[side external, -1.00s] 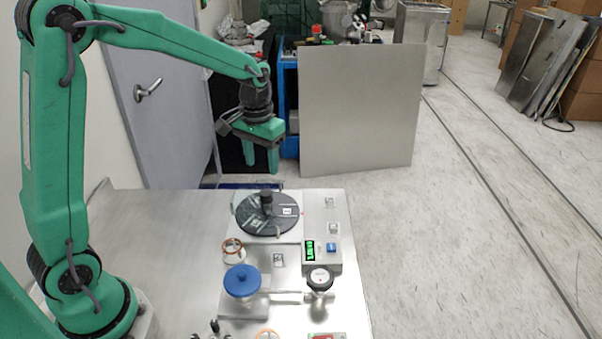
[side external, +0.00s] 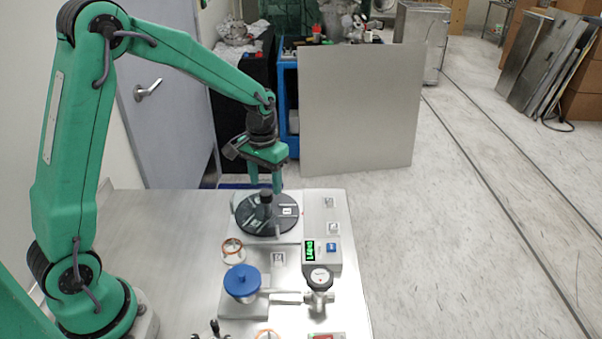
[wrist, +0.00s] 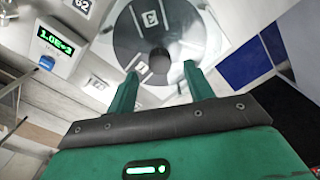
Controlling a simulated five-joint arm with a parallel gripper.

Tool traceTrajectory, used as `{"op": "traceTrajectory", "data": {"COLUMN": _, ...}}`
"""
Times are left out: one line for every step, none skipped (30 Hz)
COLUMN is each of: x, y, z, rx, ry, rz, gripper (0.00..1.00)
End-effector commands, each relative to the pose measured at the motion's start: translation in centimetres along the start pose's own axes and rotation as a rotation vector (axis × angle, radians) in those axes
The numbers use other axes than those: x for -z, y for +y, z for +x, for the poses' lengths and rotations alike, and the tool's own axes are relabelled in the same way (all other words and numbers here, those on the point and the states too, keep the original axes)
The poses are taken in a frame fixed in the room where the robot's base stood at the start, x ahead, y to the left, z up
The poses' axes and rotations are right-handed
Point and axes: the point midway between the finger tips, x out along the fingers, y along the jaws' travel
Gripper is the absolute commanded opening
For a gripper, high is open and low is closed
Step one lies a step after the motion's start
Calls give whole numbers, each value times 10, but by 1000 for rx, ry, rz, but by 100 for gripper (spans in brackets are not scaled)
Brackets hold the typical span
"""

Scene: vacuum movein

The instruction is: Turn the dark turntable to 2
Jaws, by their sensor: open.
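The dark turntable (side external: 267,216) is a round disc with a black upright knob (side external: 266,197) and pale marks, on a light plate at the back of the metal table. In the wrist view the turntable (wrist: 130,40) shows a white label reading 3, and the knob (wrist: 159,62) is seen from above. My gripper (side external: 265,187) is above the far side of the turntable, pointing down. In the wrist view its two green fingers (wrist: 160,72) are apart with the knob appearing beyond the gap. I cannot tell whether they touch it.
A blue-capped part (side external: 242,282) and an orange-ringed part (side external: 233,250) are nearer. The table's left side (side external: 160,240) is clear.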

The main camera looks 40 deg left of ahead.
Motion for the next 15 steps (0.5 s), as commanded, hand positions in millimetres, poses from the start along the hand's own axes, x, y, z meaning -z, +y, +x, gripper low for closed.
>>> {"op": "traceTrajectory", "data": {"x": 0, "y": 0, "z": 7, "rx": 0, "ry": -3, "rz": 0, "gripper": 52}}
{"op": "traceTrajectory", "data": {"x": 0, "y": 0, "z": 10, "rx": 0, "ry": -3, "rz": 0, "gripper": 52}}
{"op": "traceTrajectory", "data": {"x": 0, "y": 0, "z": 14, "rx": 0, "ry": -2, "rz": 0, "gripper": 52}}
{"op": "traceTrajectory", "data": {"x": 0, "y": 0, "z": 16, "rx": 0, "ry": -2, "rz": 0, "gripper": 52}}
{"op": "traceTrajectory", "data": {"x": 0, "y": 0, "z": 19, "rx": 0, "ry": -2, "rz": 0, "gripper": 52}}
{"op": "traceTrajectory", "data": {"x": 0, "y": 0, "z": 21, "rx": 0, "ry": -1, "rz": 0, "gripper": 52}}
{"op": "traceTrajectory", "data": {"x": 0, "y": 0, "z": 23, "rx": 0, "ry": -1, "rz": 0, "gripper": 52}}
{"op": "traceTrajectory", "data": {"x": 0, "y": 0, "z": 24, "rx": 0, "ry": -2, "rz": 0, "gripper": 52}}
{"op": "traceTrajectory", "data": {"x": 0, "y": 0, "z": 26, "rx": 0, "ry": -2, "rz": 0, "gripper": 52}}
{"op": "traceTrajectory", "data": {"x": 0, "y": 0, "z": 26, "rx": 0, "ry": -2, "rz": 0, "gripper": 52}}
{"op": "traceTrajectory", "data": {"x": 0, "y": 0, "z": 27, "rx": 0, "ry": -1, "rz": 0, "gripper": 52}}
{"op": "traceTrajectory", "data": {"x": 0, "y": 0, "z": 27, "rx": 0, "ry": -1, "rz": 0, "gripper": 52}}
{"op": "traceTrajectory", "data": {"x": 0, "y": 0, "z": 27, "rx": 0, "ry": -1, "rz": 0, "gripper": 52}}
{"op": "traceTrajectory", "data": {"x": 0, "y": 0, "z": 27, "rx": 0, "ry": 0, "rz": 0, "gripper": 52}}
{"op": "traceTrajectory", "data": {"x": 0, "y": 0, "z": 27, "rx": 0, "ry": 0, "rz": 0, "gripper": 52}}
